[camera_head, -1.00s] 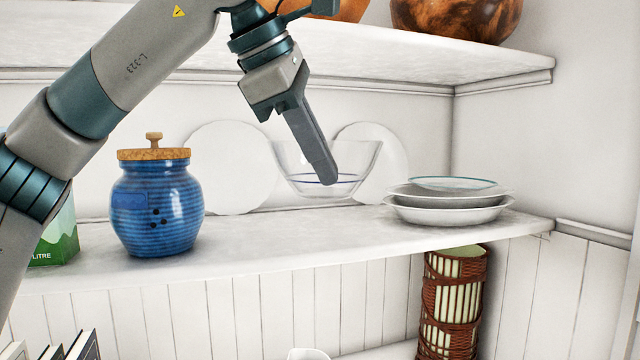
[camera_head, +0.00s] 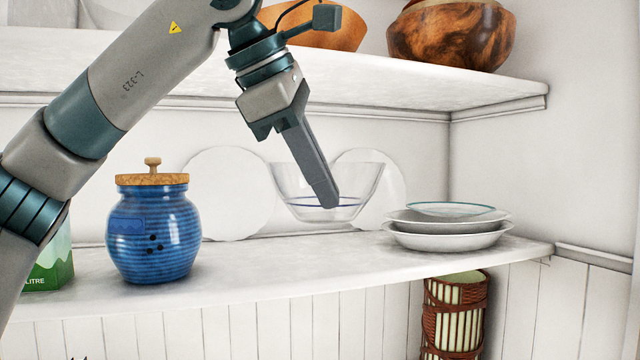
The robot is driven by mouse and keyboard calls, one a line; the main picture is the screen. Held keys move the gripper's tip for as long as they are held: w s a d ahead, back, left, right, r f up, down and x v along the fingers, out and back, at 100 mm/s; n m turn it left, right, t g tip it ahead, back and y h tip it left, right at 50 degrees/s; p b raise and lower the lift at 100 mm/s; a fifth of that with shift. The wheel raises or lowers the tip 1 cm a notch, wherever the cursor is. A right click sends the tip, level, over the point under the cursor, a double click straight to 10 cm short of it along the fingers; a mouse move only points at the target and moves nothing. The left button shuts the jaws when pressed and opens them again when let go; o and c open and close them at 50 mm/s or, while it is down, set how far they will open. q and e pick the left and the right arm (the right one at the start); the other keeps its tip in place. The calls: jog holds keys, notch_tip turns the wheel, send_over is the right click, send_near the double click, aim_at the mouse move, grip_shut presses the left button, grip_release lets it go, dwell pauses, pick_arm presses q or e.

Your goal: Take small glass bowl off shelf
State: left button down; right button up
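The small glass bowl (camera_head: 355,190) is clear, with a dark line around its lower part. It hangs upright above the middle shelf (camera_head: 270,275), its base showing higher than the shelf's back edge. My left gripper (camera_head: 322,192) reaches down over it from the upper left. Its fingers line up in this view, so only one shows clearly, crossing the bowl's wall. The gripper appears shut on that wall, with the bowl held clear of the shelf. My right gripper is out of view.
A blue lidded jar (camera_head: 153,238) stands left, beside a green carton (camera_head: 50,268). Stacked dishes (camera_head: 447,238) sit right. Two white plates (camera_head: 232,195) lean behind the bowl. Wooden bowls (camera_head: 450,36) stand on the upper shelf (camera_head: 420,84). A wicker-wrapped cylinder (camera_head: 454,318) stands below.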

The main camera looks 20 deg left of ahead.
pick_arm(q)
jog(key=s+d+b, duration=0.3)
jog(key=s+d, duration=0.4)
jog(key=s, duration=0.5)
jog(key=shift+s+d, duration=0.2)
jog(key=shift+s, duration=0.15)
dwell(0.4)
